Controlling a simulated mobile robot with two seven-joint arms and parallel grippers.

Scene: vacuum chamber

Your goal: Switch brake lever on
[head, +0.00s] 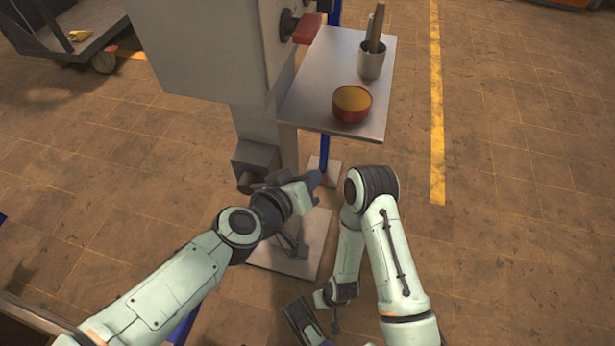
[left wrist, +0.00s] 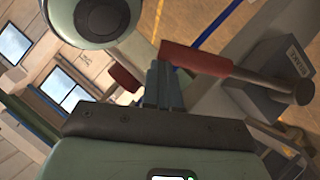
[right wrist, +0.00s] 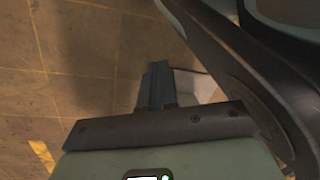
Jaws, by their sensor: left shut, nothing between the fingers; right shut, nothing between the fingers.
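A lever with a red grip (left wrist: 195,60) and a metal rod shows in the left wrist view, fixed to a grey box (left wrist: 268,95) with a small white label. My left gripper (left wrist: 164,84) is shut and empty, its fingertips close to the end of the red grip; I cannot tell whether they touch. In the head view my left arm reaches to the low grey box (head: 255,157) on the machine column, and the lever is largely hidden there. My right gripper (right wrist: 155,86) is shut and empty over the floor, low at the front in the head view.
A second red handle (head: 306,28) sits higher on the machine cabinet (head: 220,45). A side shelf (head: 310,95) holds a red bowl (head: 351,104) and a metal cup (head: 371,60) with tools. A cart stands far left. The floor at right is clear.

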